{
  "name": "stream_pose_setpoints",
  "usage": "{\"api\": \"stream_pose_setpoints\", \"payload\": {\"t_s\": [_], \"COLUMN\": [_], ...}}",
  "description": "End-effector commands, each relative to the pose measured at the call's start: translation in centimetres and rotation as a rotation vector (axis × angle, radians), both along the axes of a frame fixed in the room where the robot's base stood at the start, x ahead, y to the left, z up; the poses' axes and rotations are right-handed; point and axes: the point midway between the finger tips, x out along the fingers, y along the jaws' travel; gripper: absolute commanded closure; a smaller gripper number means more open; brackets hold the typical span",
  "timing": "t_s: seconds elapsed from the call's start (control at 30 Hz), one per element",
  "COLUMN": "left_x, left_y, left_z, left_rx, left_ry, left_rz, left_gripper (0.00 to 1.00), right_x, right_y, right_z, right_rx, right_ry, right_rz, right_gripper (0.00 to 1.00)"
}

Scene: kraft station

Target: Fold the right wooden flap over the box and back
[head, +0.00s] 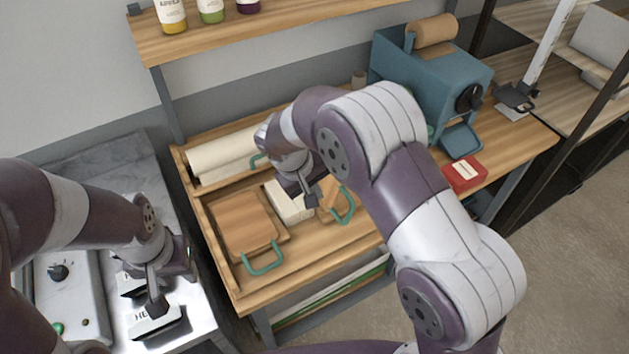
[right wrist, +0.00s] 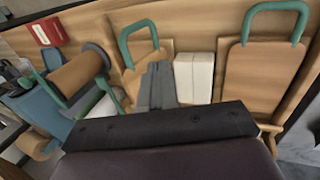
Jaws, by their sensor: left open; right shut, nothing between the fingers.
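The right wooden flap (head: 331,196) has a green handle (head: 347,209) on its front side; my right arm partly hides it in the head view. It also shows in the right wrist view (right wrist: 130,80). The white box (head: 287,202) sits between this flap and the left wooden flap (head: 241,222); its top is uncovered. My right gripper (head: 310,200) is shut and empty, its fingers over the area between box and right flap. Whether they touch the flap cannot be told. My left gripper (head: 150,293) is open, far to the left over a metal surface.
A paper roll (head: 222,154) lies behind the flaps. A blue dispenser (head: 425,85) and a red box (head: 465,173) stand to the right on the bench. A shelf with bottles (head: 212,10) hangs above. The left flap has its own green handle (head: 263,262).

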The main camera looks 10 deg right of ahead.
Motion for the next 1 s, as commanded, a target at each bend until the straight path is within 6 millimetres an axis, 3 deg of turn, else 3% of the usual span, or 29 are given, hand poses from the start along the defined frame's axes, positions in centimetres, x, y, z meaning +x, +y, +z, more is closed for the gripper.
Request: {"api": "stream_pose_setpoints", "payload": {"t_s": [0.03,0.27,0.53,1.0], "left_x": [0.0,0.0,0.0,0.0], "left_y": [0.0,0.0,0.0,0.0], "left_z": [0.9,2.6,4.5,4.5], "left_rx": [0.000,0.000,0.000,0.000], "left_ry": [-0.001,-0.001,-0.001,-0.001], "left_rz": [0.000,0.000,0.000,0.000], "left_gripper": [0.60,0.60,0.60,0.60], "right_x": [0.1,0.6,1.9,2.1], "right_y": [-0.5,-2.0,-5.3,-5.6], "right_z": [-0.5,-5.1,-5.2,-5.5], "right_rx": [-0.002,0.000,0.002,0.001], "right_ry": [0.004,0.002,-0.002,-0.003], "right_rz": [-0.002,-0.001,-0.002,0.000], "right_gripper": [1.00,1.00,1.00,1.00]}}
